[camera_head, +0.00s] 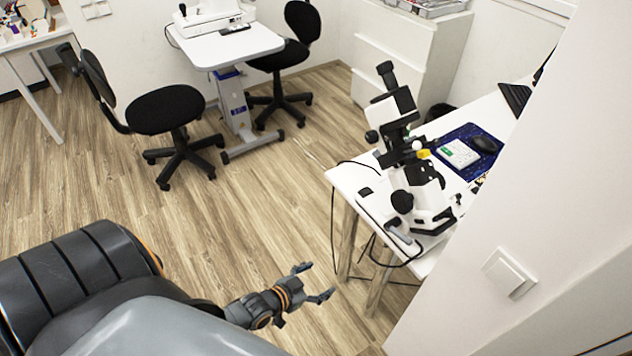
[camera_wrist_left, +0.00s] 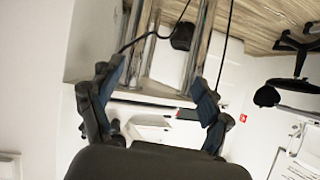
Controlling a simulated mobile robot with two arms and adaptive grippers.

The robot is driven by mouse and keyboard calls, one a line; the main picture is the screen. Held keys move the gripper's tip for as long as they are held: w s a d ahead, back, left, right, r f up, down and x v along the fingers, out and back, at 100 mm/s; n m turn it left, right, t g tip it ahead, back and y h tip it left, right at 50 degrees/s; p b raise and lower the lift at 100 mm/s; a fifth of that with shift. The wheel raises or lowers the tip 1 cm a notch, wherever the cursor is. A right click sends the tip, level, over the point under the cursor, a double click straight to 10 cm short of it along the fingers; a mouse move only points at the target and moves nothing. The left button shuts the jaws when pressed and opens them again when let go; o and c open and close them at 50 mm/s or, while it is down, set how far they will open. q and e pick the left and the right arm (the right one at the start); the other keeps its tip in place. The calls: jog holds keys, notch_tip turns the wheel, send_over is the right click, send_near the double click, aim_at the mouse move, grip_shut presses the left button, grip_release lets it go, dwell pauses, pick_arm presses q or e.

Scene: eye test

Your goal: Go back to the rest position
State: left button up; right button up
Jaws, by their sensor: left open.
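My left gripper (camera_head: 318,283) is in the lower middle of the head view, at the end of my dark arm that comes in from the left. Its fingers are apart with nothing between them. It is over the wooden floor, to the left of the table with the slit lamp. In the left wrist view the two fingers of the left gripper (camera_wrist_left: 160,103) also stand apart, with metal table legs (camera_wrist_left: 197,45) and a cable behind them. My right gripper is not in view.
A white table (camera_head: 350,180) bears a black and white slit lamp (camera_head: 400,150); cables hang from its edge. A white wall (camera_head: 540,200) with a switch (camera_head: 508,272) stands at right. Black chairs (camera_head: 165,108) and a small white table (camera_head: 225,48) stand farther back. Wooden floor (camera_head: 240,210) between is clear.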

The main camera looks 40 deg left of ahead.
pick_arm(q)
jog(key=shift+s+f, duration=0.15)
jog(key=shift+f, duration=0.15)
dwell(0.4)
jog(key=s+f+g+y, duration=0.2)
jog(key=s+f+g, duration=0.4)
jog(key=s+f, duration=0.9)
jog(key=s+d+f+g, duration=0.1)
jog(key=s+f, duration=0.3)
jog(key=s, duration=0.4)
jog(key=s+d+f+g, duration=0.2)
jog(key=s+f+g, duration=0.2)
jog(key=s, duration=0.5)
jog(key=shift+f+n, duration=0.2)
jog(key=shift+n, duration=0.1)
jog(key=shift+d, duration=0.1)
jog(key=shift+c, duration=0.5)
